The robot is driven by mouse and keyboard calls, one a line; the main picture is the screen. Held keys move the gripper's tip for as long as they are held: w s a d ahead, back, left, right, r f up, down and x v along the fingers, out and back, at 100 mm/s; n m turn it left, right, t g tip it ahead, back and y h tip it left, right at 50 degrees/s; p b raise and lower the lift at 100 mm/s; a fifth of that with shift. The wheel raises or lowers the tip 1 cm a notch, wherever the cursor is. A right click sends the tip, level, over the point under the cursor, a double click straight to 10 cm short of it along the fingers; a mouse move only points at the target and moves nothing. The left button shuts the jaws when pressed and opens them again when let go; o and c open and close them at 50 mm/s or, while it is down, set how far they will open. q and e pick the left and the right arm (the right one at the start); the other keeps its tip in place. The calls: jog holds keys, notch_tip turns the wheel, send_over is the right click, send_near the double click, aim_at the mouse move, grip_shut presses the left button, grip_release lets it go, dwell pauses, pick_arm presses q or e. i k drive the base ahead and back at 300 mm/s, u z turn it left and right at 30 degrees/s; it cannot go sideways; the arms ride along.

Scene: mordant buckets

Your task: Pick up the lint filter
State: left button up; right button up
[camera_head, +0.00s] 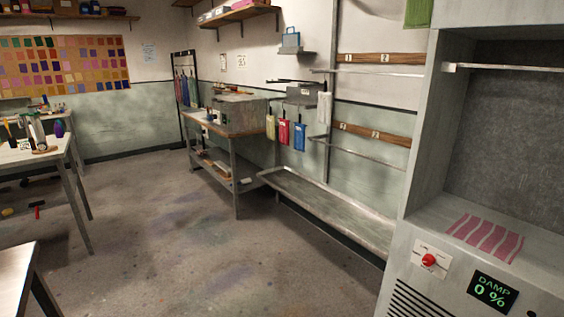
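I cannot pick out the lint filter for certain. A grey-blue flat piece with a handle-like top (290,42) stands on a small wall shelf (291,54) in the upper middle; it may be the filter, but it is too small to tell. The grey drying cabinet (419,225) at the right has an open compartment with a rail (500,67) and a pink striped cloth (486,238) on its floor. Its front carries a red knob (429,260), a display (492,292) reading DAMP 0 % and vent slots. Neither of my grippers is in view.
A long metal trough (330,207) runs along the wall beside the cabinet. A workbench (236,130) stands at the back. Tables stand at the left (30,157) and lower left (14,272). The floor (180,235) between them is clear.

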aim_at(293, 39)
jog(key=i, duration=3.85)
jog(key=z, duration=1.25)
